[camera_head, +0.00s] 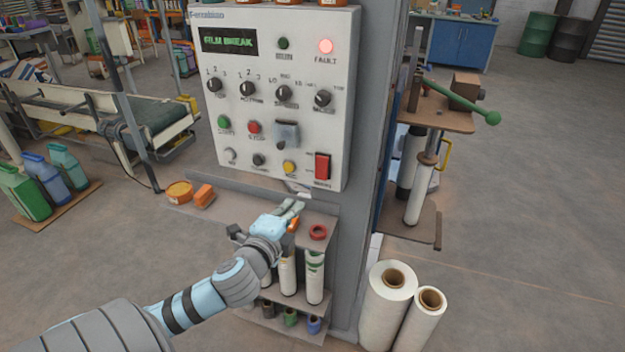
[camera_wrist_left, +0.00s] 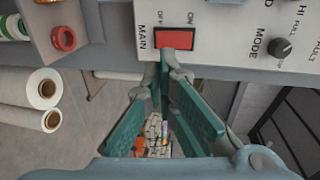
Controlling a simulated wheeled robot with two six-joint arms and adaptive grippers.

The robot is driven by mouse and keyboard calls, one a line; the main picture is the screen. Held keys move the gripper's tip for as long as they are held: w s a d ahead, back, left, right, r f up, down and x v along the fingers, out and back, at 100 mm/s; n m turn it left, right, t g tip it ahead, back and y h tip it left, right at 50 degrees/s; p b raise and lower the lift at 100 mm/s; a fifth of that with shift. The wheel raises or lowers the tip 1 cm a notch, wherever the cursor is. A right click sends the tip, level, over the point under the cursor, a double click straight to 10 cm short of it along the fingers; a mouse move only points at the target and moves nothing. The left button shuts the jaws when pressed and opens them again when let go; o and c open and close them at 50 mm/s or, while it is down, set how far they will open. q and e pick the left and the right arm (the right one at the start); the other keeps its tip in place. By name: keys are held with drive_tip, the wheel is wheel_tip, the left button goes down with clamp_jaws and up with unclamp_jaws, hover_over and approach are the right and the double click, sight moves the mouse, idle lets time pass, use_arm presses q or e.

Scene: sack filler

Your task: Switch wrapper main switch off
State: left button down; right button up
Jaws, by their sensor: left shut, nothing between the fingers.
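The main switch (camera_head: 322,167) is a red rocker at the lower right of the grey control panel (camera_head: 270,110). In the left wrist view the red rocker (camera_wrist_left: 175,39) shows beside the words MAIN, OFF and ON. I cannot tell which way it is set. My left gripper (camera_head: 297,207) is shut and empty, below and left of the switch, near the panel's lower edge. In the left wrist view its closed fingertips (camera_wrist_left: 170,70) overlap the rocker's near edge, but the head view shows them apart from it. My right gripper is not in view.
The panel's lit display (camera_head: 228,41) reads FILM BREAK and the red FAULT lamp (camera_head: 325,46) glows. White film rolls (camera_head: 388,300) stand on the floor at the right.

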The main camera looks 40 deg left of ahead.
sight(317, 177)
use_arm(q)
drive_tip(key=x, duration=1.4)
drive_tip(key=shift+f+b, duration=0.1)
drive_tip(key=shift+b, duration=0.2)
